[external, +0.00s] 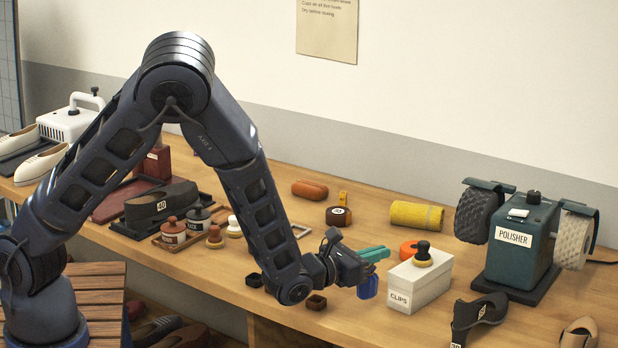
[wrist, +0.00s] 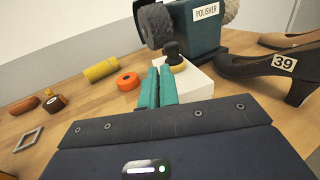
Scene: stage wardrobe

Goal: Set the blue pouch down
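The blue pouch (external: 368,287) shows in the external view as a small bright blue shape just below my gripper, left of the CLIPS box. Its upper part is hidden by my gripper. My gripper (external: 382,254) reaches out over the table with its teal fingers level. In the wrist view the fingers of my gripper (wrist: 159,80) are close together with only a narrow gap. They appear shut on the pouch, which hangs beneath them. The pouch does not show in the wrist view. I cannot tell whether its lower end touches the table.
The white CLIPS box (external: 419,280) with a dark-knobbed brush (external: 423,254) on it stands close right. An orange ring (external: 408,250) and yellow roll (external: 416,216) lie behind. The polisher (external: 522,240) and dark shoe (external: 478,317) are farther right. Small dark trays (external: 316,302) lie left.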

